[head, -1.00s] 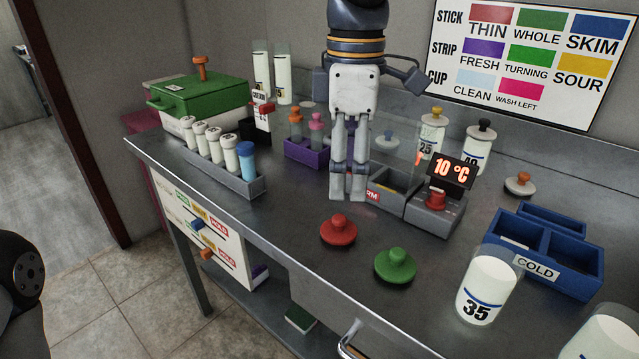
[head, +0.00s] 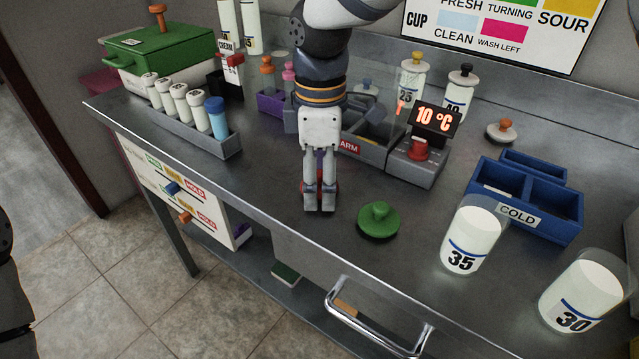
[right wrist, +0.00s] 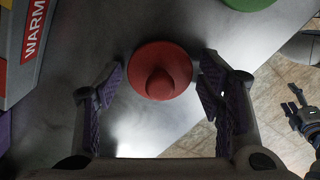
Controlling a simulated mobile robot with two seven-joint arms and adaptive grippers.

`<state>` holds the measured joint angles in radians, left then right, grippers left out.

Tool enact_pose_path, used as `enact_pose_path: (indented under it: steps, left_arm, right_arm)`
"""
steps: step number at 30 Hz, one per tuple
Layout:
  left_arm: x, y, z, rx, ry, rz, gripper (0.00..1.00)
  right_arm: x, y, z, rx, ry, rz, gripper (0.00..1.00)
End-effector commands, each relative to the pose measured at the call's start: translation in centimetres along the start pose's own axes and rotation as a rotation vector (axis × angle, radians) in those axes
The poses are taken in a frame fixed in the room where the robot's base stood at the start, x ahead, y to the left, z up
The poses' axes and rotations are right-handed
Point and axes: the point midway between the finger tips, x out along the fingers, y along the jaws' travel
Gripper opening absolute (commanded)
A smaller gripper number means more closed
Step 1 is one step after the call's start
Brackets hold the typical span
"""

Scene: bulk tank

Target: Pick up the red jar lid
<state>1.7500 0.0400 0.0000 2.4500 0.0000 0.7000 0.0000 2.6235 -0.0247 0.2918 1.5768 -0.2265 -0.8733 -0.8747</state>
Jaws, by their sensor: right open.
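The red jar lid (right wrist: 160,68) lies on the metal counter, knob up. In the right wrist view it sits between the two open fingers of my right gripper (right wrist: 160,95), with a gap on either side. In the head view my right gripper (head: 320,205) hangs pointing down over the lid and hides most of it; only slivers of red show beside the fingers. I cannot tell from these views how high the fingertips are above the counter. My left gripper is not in the head view.
A green lid (head: 378,220) lies just right of the red one. A warm box (head: 362,152) stands behind, a tube rack (head: 215,146) to the left. Jars (head: 472,236) and a blue cold tray (head: 545,222) stand at the right. The counter's front edge is close.

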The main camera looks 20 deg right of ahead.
Motion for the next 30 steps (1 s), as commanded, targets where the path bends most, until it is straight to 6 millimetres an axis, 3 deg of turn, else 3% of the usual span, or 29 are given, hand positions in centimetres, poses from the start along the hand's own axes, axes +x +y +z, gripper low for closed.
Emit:
enact_pose_path:
  steps: [3,7,20,24,30]
  left_arm:
    - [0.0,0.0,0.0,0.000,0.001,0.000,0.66]
    - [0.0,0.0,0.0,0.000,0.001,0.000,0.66]
    - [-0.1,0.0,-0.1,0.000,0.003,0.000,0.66]
    - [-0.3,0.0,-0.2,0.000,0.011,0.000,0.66]
    - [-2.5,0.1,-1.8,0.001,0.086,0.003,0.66]
  right_arm:
    - [-0.1,0.0,0.0,0.000,0.000,0.001,0.60]
    - [-0.1,0.0,0.0,0.000,0.000,0.001,0.31]
    - [-1.0,0.1,0.0,0.000,0.001,0.003,0.31]
    - [-3.8,0.0,-0.1,-0.001,0.004,0.007,0.31]
    - [-9.9,-4.9,-0.3,-0.003,0.006,0.020,0.31]
